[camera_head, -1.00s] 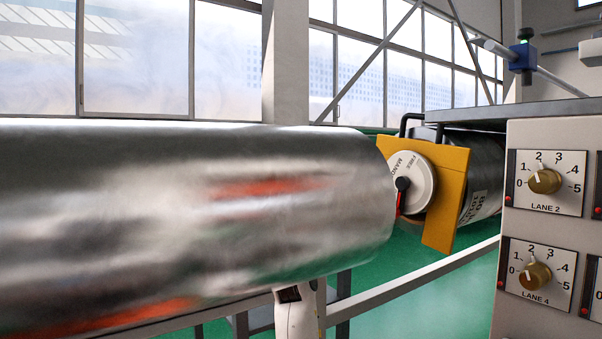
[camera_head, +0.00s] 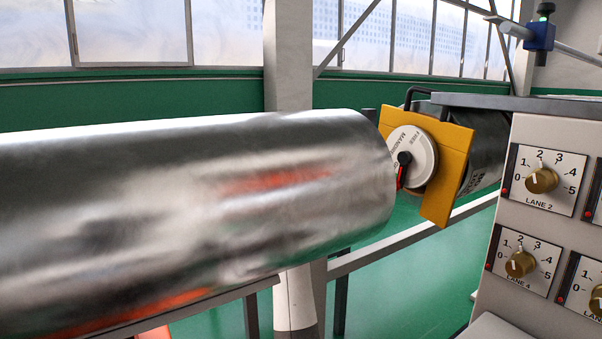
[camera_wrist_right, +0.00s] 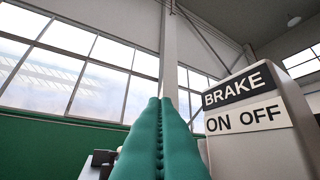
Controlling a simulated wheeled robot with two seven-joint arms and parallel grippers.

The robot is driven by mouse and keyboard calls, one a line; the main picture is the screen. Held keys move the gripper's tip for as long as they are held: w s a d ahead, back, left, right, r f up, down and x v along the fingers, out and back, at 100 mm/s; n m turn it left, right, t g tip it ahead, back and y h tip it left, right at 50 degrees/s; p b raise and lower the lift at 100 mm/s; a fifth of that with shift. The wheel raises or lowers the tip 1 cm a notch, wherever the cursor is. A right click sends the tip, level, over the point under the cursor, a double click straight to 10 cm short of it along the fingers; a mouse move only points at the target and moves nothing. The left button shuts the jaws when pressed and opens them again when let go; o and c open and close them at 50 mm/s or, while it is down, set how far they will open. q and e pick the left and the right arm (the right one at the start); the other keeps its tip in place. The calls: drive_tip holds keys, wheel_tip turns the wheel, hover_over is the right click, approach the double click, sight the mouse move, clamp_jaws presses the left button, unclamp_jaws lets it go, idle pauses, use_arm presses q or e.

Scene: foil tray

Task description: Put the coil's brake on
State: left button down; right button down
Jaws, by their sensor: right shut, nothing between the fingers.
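The coil (camera_head: 200,210) is a large shiny foil roll across the left and middle of the head view. At its right end is a yellow plate (camera_head: 455,165) with a white round dial (camera_head: 421,147), a black knob and a red pointer. In the right wrist view, a grey box carries the labels BRAKE (camera_wrist_right: 238,88) and ON OFF (camera_wrist_right: 246,117). Its switch or lever is not visible. My right gripper (camera_wrist_right: 160,100) has teal fingers shut together and empty, left of this box; I cannot tell the distance. My left gripper is not in view.
A grey panel (camera_head: 505,225) with brass lane knobs, including LANE 2 (camera_head: 541,180) and LANE 4 (camera_head: 520,263), stands at the right. Windows and green wall lie behind.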

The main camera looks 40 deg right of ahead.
drive_tip(key=shift+w, duration=0.3)
idle(0.5)
